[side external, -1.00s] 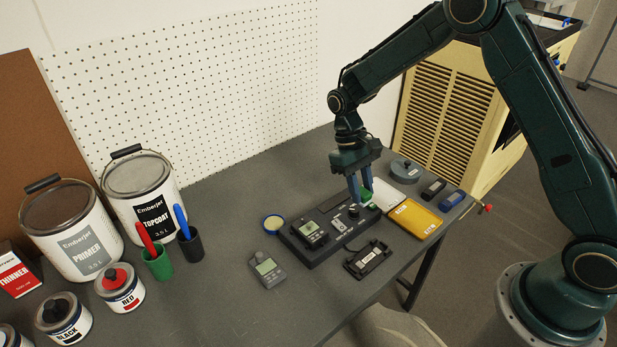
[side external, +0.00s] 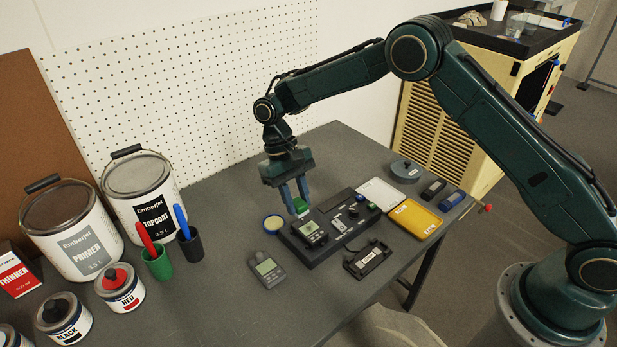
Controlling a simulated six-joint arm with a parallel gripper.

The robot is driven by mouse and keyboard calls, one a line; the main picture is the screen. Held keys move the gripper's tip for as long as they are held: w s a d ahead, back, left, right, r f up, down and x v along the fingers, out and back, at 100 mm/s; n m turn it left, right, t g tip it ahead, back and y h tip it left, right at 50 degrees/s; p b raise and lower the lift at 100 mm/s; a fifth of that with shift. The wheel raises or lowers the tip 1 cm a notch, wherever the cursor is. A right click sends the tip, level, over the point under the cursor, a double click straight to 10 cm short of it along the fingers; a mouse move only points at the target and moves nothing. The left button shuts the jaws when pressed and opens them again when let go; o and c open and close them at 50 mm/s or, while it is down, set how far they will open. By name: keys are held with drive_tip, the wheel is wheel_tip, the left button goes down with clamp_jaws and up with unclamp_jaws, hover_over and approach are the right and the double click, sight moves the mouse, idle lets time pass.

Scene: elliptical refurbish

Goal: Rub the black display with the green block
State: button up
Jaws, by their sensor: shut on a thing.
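My gripper (side external: 296,206) is shut on a small green block (side external: 301,205). The block hangs between the blue fingers, just above or at the back left edge of a black fixture (side external: 349,238). I cannot tell whether it touches anything. A black square unit with a small display (side external: 311,231) sits on the left end of this fixture, just in front of and below the block. A grey handheld device (side external: 267,267) with a pale screen lies on the table to the left of the fixture.
A black cradle (side external: 367,260) lies in front of the fixture. White (side external: 381,194) and yellow (side external: 416,217) trays lie to its right. Paint cans (side external: 146,196) and pen cups (side external: 158,264) stand left.

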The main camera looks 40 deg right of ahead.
drive_tip(key=shift+f, duration=0.1)
hover_over(303, 236)
drive_tip(key=w, duration=0.2)
drive_tip(key=shift+s+a+f, duration=0.1)
drive_tip(key=shift+f, duration=1.45)
drive_tip(key=shift+s+a+f, duration=0.1)
drive_tip(key=shift+f, duration=1.45)
drive_tip(key=shift+d+f, duration=0.7)
drive_tip(key=shift+f, duration=0.15)
drive_tip(key=shift+d, duration=2.2)
drive_tip(key=shift+a, duration=2.7)
drive_tip(key=shift+a+r, duration=0.15)
drive_tip(key=shift+a, duration=0.05)
drive_tip(key=shift+r, duration=3.9)
